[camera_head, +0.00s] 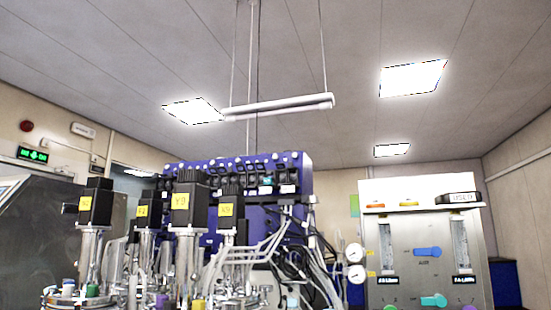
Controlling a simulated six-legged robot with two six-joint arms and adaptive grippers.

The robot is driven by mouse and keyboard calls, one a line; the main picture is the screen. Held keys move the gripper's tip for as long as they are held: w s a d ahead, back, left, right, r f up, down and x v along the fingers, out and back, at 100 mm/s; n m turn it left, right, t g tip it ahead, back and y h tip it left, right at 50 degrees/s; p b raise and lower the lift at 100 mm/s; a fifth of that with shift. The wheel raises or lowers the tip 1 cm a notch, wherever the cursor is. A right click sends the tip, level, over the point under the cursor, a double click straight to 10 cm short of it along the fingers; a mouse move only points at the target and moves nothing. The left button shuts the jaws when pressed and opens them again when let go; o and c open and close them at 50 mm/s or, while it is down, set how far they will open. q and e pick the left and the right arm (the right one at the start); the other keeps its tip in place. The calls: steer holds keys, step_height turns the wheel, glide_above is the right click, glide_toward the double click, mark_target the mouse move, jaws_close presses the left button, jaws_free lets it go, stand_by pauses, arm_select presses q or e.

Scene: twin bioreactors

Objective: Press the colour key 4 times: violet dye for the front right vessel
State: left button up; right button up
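Neither of my grippers is in view. Several black motors with yellow labels stand upright on the bioreactor vessels at the lower left, among them a large front motor (189,205) and a left motor (96,203). I cannot make out a colour key or any violet dye in a vessel.
A blue pump unit (290,172) with tubing stands behind the motors. A grey control panel (424,225) with flow tubes, a blue knob (427,251) and a teal knob (433,299) stands at the right. Two round gauges (355,262) sit at its left edge.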

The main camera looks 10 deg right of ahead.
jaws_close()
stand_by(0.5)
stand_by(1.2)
